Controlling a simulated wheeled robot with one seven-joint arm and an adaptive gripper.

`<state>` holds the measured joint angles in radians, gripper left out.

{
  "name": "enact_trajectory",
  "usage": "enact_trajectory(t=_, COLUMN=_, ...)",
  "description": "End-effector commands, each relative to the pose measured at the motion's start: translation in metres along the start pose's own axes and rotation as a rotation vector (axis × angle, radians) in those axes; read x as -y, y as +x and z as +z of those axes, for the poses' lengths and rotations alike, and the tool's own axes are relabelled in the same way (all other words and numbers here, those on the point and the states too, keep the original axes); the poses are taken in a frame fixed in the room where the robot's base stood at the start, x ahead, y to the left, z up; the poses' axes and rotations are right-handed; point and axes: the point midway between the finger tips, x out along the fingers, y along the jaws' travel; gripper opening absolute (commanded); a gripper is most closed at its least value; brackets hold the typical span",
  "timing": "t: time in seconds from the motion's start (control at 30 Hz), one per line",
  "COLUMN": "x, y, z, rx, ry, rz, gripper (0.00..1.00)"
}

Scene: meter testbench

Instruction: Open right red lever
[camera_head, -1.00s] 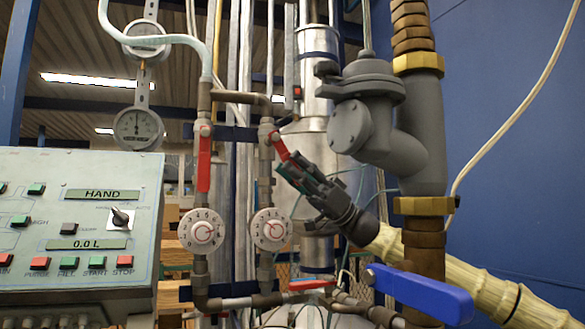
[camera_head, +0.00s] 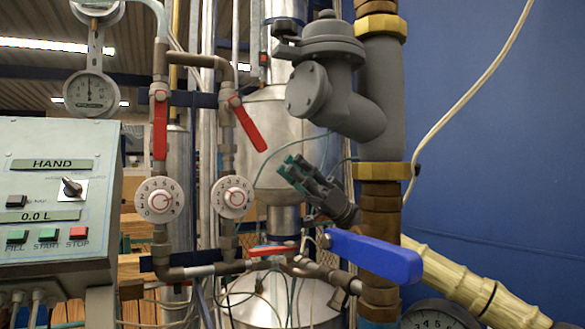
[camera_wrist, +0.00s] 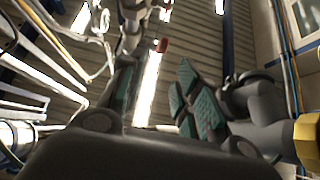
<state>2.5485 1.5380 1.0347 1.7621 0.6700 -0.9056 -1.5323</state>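The right red lever (camera_head: 247,125) is on the right thin pipe above the right dial (camera_head: 232,196). It slants down to the right from its pivot. The left red lever (camera_head: 160,125) hangs straight down along its pipe. My gripper (camera_head: 289,170) is below and right of the right lever's free end, apart from it. In the wrist view my gripper's teal-padded fingers (camera_wrist: 158,98) are spread with nothing between them. A small red piece (camera_wrist: 162,46) shows beyond them; I cannot tell which part it is.
A grey valve body (camera_head: 330,85) on a thick pipe stands right of the levers. A blue lever (camera_head: 375,255) juts out below my gripper. A lower red lever (camera_head: 272,250) lies flat. The control panel (camera_head: 60,200) fills the left.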

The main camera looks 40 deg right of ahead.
Motion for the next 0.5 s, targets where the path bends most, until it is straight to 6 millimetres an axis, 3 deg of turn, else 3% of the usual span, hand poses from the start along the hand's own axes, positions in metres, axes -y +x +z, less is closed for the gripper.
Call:
enact_trajectory(t=0.17, x=0.001, y=0.004, z=0.001, rx=0.003, ry=-0.001, rz=-0.001, gripper=0.30)
enact_trajectory(t=0.33, x=0.002, y=0.009, z=-0.005, rx=0.011, ry=-0.004, rz=-0.003, gripper=0.00)
enact_trajectory(t=0.5, x=0.001, y=0.014, z=-0.023, rx=0.039, ry=-0.015, rz=-0.009, gripper=0.00)
